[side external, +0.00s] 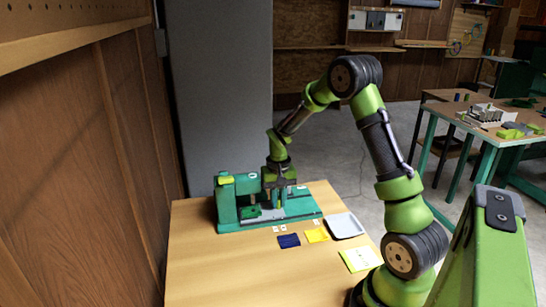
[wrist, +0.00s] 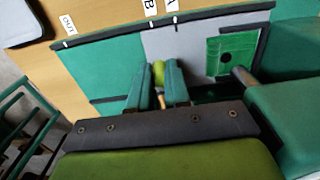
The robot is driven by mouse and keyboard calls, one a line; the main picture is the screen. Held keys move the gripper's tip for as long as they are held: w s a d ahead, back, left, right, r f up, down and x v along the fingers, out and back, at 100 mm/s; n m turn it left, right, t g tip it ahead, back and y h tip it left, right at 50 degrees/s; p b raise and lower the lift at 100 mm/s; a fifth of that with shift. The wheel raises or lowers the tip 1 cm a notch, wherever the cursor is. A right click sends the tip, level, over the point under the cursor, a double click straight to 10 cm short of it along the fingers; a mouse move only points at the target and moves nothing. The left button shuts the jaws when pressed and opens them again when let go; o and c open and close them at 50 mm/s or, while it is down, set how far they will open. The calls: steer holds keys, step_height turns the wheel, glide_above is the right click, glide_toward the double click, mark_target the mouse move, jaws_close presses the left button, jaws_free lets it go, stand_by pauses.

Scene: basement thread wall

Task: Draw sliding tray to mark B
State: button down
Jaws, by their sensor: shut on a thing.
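The sliding tray (wrist: 195,40) is a grey plate in a green base; it also shows in the side view (side external: 268,214). It carries a green block with a dark hole (wrist: 225,65). My gripper (wrist: 158,85) is shut on the tray's yellow-green handle (wrist: 159,72), between its two green fingers. In the side view my gripper (side external: 279,188) points down over the base. Mark B (wrist: 151,8) lies left of mark A (wrist: 171,5) on the rail edge, with OUT (wrist: 68,24) farther left. In the wrist view the plate's left edge is close to B's tick.
The green machine body (side external: 226,200) stands left of my gripper, near the wood wall. The table's front left is clear.

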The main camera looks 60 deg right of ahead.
steer(key=shift+s+d, duration=0.85)
steer(key=c, duration=1.1)
jaws_free()
steer(key=shift+r, duration=0.1)
steer(key=shift+r, duration=2.95)
steer(key=shift+r, duration=2)
